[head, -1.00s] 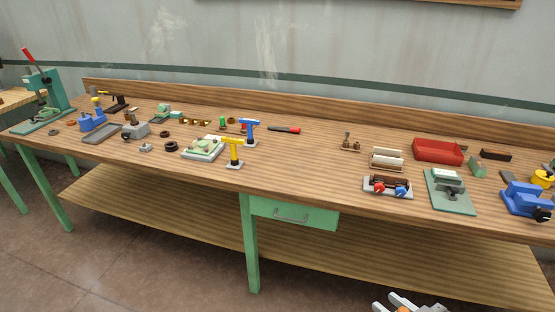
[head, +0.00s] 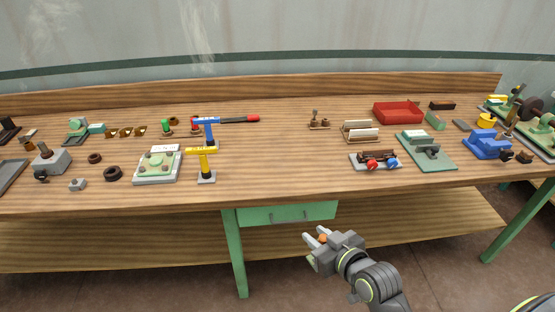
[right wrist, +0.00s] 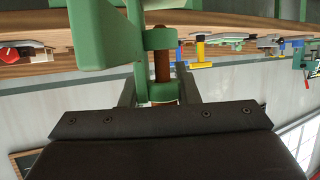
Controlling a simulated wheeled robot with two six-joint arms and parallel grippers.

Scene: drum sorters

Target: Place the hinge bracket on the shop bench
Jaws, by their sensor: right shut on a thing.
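My right gripper (head: 316,236) is in front of the shop bench (head: 275,165), below the level of its top and near the green drawer. It is shut on the hinge bracket, which shows in the right wrist view as green knuckles around a brown pin (right wrist: 162,66). In the head view only a small orange-brown and green bit of the bracket shows between the fingers. The right wrist view looks upside down, and how far the bracket's green part extends is hard to tell there. My left gripper is not in view.
The bench's middle front top is bare, between the yellow tool stand (head: 205,165) and the grey base with red and blue knobs (head: 375,162). A red tray (head: 398,113) stands behind. The green drawer (head: 290,212) and front edge lie close to my gripper.

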